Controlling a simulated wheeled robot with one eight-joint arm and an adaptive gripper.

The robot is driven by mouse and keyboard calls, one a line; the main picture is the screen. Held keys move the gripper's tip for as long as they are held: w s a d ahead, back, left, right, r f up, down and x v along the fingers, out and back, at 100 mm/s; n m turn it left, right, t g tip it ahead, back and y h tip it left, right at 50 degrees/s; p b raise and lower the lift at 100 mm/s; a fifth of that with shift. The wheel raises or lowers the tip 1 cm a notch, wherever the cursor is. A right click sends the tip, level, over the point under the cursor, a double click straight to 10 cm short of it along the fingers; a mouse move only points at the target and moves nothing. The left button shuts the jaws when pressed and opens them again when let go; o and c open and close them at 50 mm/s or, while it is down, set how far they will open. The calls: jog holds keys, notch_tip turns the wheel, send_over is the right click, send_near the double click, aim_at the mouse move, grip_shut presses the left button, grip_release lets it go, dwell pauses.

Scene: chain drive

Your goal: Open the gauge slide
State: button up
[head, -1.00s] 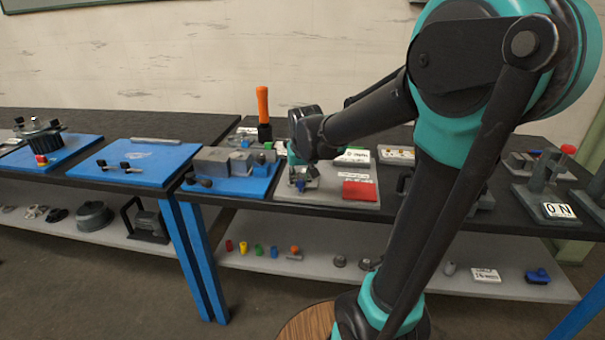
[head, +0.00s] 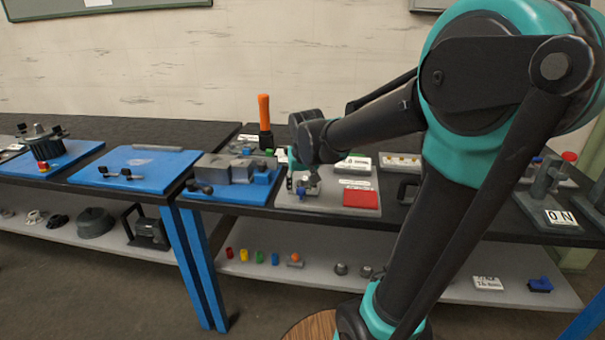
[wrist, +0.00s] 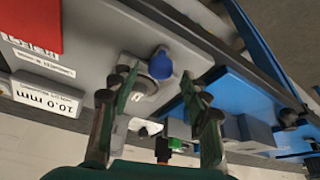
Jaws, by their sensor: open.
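The gauge board (head: 290,200) is a light grey plate on the dark bench, with a red block (head: 361,197) and white labels on it. The wrist view shows the grey board (wrist: 100,38) at a slant, with a "10.0 mm" label (wrist: 47,94). A blue round knob (wrist: 161,66) on a grey metal piece (wrist: 145,88) sits on the board, seen between my fingertips. My gripper (wrist: 158,76) is open around the line of sight to the knob; I cannot tell whether a finger touches it. In the head view my gripper (head: 303,186) is low over the board's left part.
A blue board with a grey vise-like block (head: 222,168) stands close on the left. An orange upright handle (head: 264,112) rises behind the gripper. A stand with an "ON" plate (head: 559,217) is to the right. Small coloured pieces lie on the lower shelf (head: 310,283).

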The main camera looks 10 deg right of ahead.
jog(key=v, duration=1)
jog(key=shift+s+r, duration=0.25)
jog(key=shift+r, duration=0.1)
jog(key=s+d+f, duration=0.3)
jog(key=s+f, duration=0.4)
jog(key=f, duration=0.4)
jog(key=s+d+f, duration=0.4)
jog(key=s+f, duration=0.3)
jog(key=f, duration=0.4)
jog(key=shift+s+d+f, duration=0.2)
jog(key=shift+s+d, duration=0.05)
jog(key=shift+s, duration=0.05)
